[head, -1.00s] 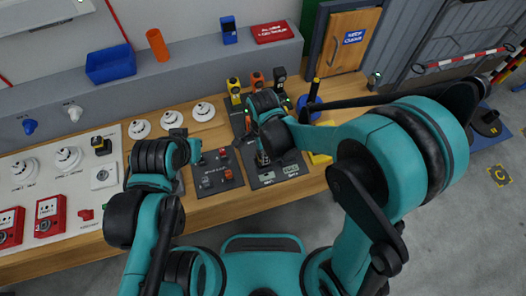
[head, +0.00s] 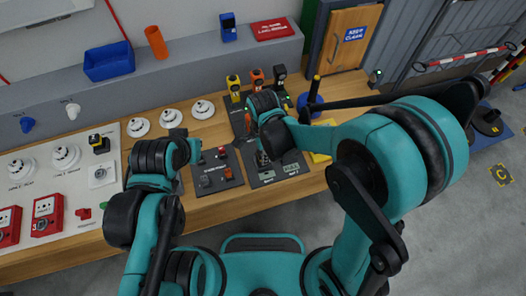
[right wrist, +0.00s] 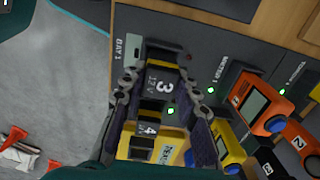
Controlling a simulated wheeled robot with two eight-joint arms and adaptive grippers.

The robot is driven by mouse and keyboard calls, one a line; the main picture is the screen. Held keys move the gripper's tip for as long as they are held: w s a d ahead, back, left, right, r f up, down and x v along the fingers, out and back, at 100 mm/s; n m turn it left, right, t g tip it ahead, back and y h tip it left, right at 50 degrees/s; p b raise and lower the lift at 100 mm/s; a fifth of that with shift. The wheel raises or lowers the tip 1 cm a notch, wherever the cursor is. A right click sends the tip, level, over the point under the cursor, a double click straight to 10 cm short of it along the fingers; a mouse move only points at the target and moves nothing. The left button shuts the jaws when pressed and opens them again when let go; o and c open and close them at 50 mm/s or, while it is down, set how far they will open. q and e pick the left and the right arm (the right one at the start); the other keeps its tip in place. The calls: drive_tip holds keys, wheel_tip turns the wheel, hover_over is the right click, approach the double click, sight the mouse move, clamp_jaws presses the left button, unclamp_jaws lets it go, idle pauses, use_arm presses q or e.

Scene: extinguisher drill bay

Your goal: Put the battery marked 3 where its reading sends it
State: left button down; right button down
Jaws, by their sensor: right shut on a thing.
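The battery marked 3 (right wrist: 163,85) is a dark block with a yellow band and a "12 V" label. In the right wrist view it sits between the fingers of my right gripper (right wrist: 161,78), which is shut on it, over the dark panel by the "BAY 1" label. A block marked 4 (right wrist: 148,130) shows just below it, partly covered. In the head view my right gripper (head: 268,148) is over the dark panels on the bench, its fingertips largely hidden. My left gripper (head: 180,140) is over the bench at the left; its finger opening is not clear.
An orange meter with a display (right wrist: 263,103) and a yellow meter (right wrist: 230,150) stand right of the gripper. A yellow box (right wrist: 172,150) is below the battery. Small green lights show on the panel. A switch panel (head: 218,170) and white detectors (head: 203,109) are on the bench.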

drive_tip(key=shift+f+b, duration=0.8)
drive_tip(key=shift+f, duration=0.1)
idle(0.3)
drive_tip(key=c, duration=0.7)
unclamp_jaws()
drive_tip(key=shift+c, duration=0.2)
drive_tip(key=shift+r, duration=0.2)
drive_tip(key=shift+r+p, duration=2.65)
drive_tip(key=shift+r, duration=0.75)
